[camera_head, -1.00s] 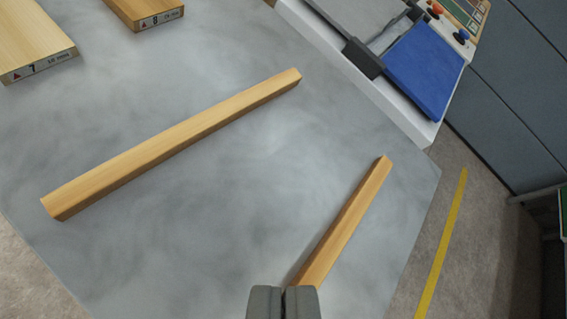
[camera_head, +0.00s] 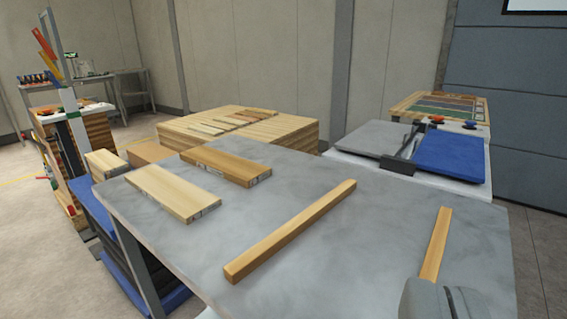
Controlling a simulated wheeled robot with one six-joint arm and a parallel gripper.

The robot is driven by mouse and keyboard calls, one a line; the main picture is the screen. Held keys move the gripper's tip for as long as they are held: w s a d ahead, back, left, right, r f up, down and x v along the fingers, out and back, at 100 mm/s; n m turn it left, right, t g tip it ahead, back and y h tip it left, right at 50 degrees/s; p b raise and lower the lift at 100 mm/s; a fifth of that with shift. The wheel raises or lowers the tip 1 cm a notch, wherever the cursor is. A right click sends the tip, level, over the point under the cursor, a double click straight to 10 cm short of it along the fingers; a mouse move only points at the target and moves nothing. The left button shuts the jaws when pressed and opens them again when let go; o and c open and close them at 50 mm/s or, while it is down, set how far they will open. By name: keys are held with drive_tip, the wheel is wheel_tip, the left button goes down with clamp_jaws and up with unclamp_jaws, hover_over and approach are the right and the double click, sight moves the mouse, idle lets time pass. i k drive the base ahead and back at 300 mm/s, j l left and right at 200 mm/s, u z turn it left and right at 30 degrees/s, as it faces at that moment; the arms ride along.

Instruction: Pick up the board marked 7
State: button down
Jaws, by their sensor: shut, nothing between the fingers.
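The pale board (camera_head: 172,191) lies flat on the grey table (camera_head: 400,225), toward its left end. Its end label is too small to read now; the earlier picture shows it marked 7. A darker board (camera_head: 226,166), marked 8 in the earlier picture, lies just behind it and to its right. My gripper (camera_head: 446,288) is at the bottom right, shut and empty. It is well to the right of both boards and overlaps the near end of a thin wooden strip in the picture; I cannot tell if they touch.
One long wooden strip (camera_head: 290,232) lies across the table's middle; another strip (camera_head: 436,244) lies at the right. A machine with a blue panel (camera_head: 450,158) stands behind at the right. A stack of wood (camera_head: 245,127) stands behind the table. Bare table lies between the strips.

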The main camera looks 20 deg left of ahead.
sight(187, 202)
drive_tip(key=i+j, duration=0.1)
drive_tip(key=j, duration=2.05)
drive_tip(key=i, duration=0.05)
